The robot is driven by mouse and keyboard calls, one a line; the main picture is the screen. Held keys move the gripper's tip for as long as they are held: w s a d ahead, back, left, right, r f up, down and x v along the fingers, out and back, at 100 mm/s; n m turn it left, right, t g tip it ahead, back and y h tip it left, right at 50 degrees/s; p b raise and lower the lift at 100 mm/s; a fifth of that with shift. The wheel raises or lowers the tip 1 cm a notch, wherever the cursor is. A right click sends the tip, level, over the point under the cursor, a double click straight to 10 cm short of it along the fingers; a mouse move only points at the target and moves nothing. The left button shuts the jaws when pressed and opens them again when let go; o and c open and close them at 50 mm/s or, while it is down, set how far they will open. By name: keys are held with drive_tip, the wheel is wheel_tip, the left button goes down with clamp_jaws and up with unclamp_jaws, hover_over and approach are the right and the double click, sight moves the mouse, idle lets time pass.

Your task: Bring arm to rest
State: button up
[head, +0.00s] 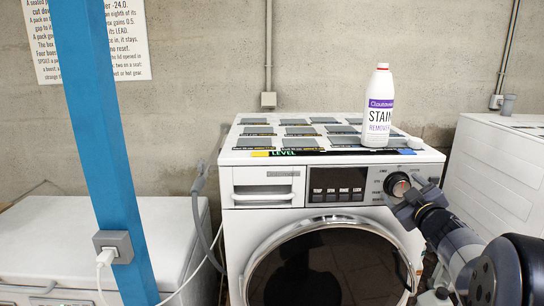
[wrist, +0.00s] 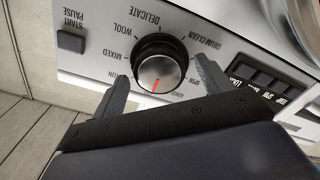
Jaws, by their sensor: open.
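My gripper (head: 408,198) is open at the front of the white washing machine (head: 300,222), by the round program dial (head: 397,184). In the wrist view the dial (wrist: 162,72) has a silver face, a black ring and a red mark pointing down in the picture. The two fingers of my gripper (wrist: 162,74) stand on either side of the dial, with gaps visible between them and it. The lower edge of the dial comes close to my dark gripper body. My arm comes in from the lower right in the head view.
A stain remover bottle (head: 379,108) stands on the machine top, among several grey panels. A blue post (head: 100,130) with a socket (head: 113,246) stands at left. White appliances flank the machine, left (head: 90,235) and right (head: 490,165). A start/pause button (wrist: 72,37) is near the dial.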

drive_tip(key=m+p, duration=0.2)
drive_tip(key=m, duration=0.1)
drive_tip(key=shift+r, duration=0.2)
drive_tip(key=m+p, duration=0.2)
drive_tip(key=m, duration=0.2)
drive_tip(key=shift+d+m+p, duration=0.1)
drive_tip(key=shift+m+p, duration=0.2)
drive_tip(key=shift+p, duration=0.1)
drive_tip(key=shift+s+f+b, duration=0.15)
drive_tip(key=shift+s+b, duration=0.45)
drive_tip(key=shift+s, duration=1.7)
